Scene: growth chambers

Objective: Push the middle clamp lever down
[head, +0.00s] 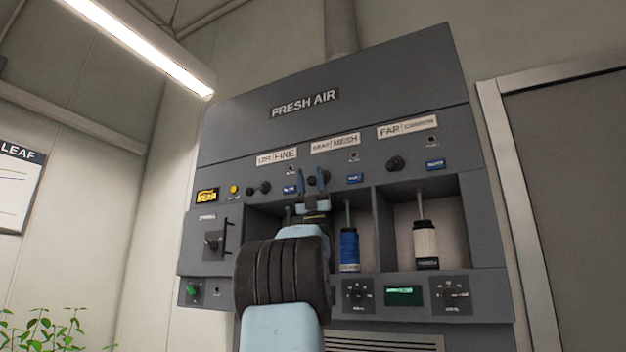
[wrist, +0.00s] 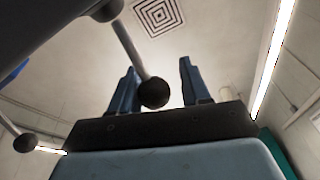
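The middle clamp lever (wrist: 138,50) is a grey rod with a black ball knob (wrist: 153,93). In the wrist view the knob appears between my two fingers and overlaps the left one; I cannot tell whether they touch. In the head view the knob (head: 311,181) is a dark spot between the blue fingers, under the MESH label (head: 335,143). My gripper (head: 309,182) is open and reaches up to the panel in front of the middle bay. Its fingers also show in the wrist view (wrist: 158,85), with nothing held. My arm hides part of the left and middle bays.
Another ball-ended lever (head: 258,188) sits at the left and one (head: 395,163) at the right. A blue cartridge (head: 349,249) stands in the middle bay, a white one (head: 426,242) in the right bay. Knobs and a green display (head: 404,295) line the lower panel.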

